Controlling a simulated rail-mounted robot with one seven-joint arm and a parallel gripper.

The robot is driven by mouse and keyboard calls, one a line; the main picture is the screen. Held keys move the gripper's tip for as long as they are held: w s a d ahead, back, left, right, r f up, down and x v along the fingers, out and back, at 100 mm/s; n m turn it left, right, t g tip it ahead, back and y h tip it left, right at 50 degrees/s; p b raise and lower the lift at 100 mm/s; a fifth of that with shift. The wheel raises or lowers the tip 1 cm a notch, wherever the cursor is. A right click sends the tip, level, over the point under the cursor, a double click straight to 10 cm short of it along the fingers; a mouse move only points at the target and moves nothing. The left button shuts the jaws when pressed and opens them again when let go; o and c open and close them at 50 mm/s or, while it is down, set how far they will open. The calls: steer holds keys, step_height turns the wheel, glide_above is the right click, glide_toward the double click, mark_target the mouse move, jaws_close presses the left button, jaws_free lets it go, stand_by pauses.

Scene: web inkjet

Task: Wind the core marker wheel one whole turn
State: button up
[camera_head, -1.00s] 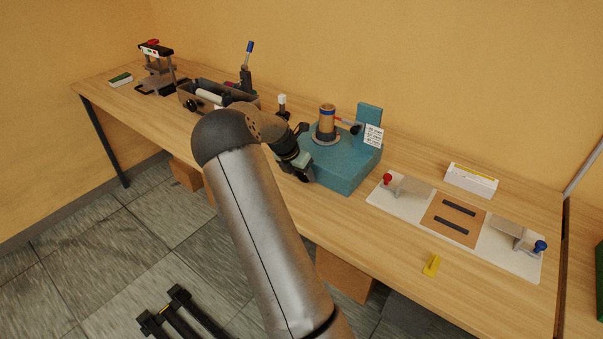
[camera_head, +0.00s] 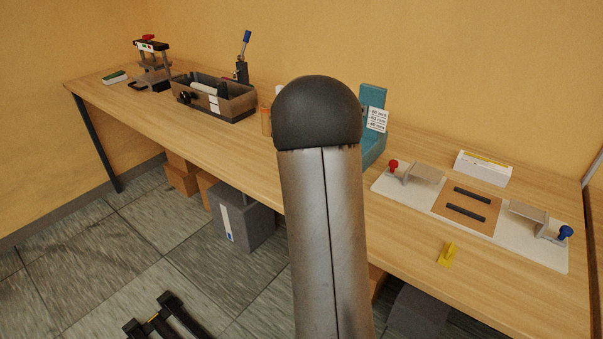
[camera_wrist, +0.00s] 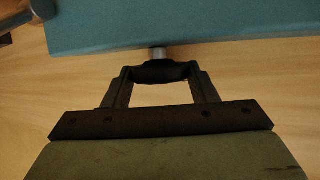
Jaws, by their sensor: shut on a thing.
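The teal core marker (camera_head: 371,150) is mostly hidden behind my arm in the head view; its upright panel and white label show. In the wrist view its teal body (camera_wrist: 190,30) spans the top. A short metal shaft comes out of it to a black wheel (camera_wrist: 160,73), seen edge-on. My gripper (camera_wrist: 161,74) has one finger at each side of this wheel and is shut on it. The wheel's face and any mark on it are not visible. My gripper is hidden in the head view.
A dark open box (camera_head: 215,98) with a knob and an orange cylinder (camera_head: 266,121) stand left of my arm. A light board with clamps (camera_head: 470,210) lies to the right, with a yellow piece (camera_head: 447,254) in front. The bench's front left is clear.

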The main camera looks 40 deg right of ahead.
steer(key=shift+t+b, duration=0.3)
steer(key=shift+b, duration=0.25)
steer(key=o, duration=1)
steer(key=shift+c, duration=0.2)
steer(key=v, duration=1.7)
steer(key=shift+s+d+r, duration=0.2)
steer(key=shift+s+r, duration=0.05)
steer(key=shift+a+f, duration=0.1)
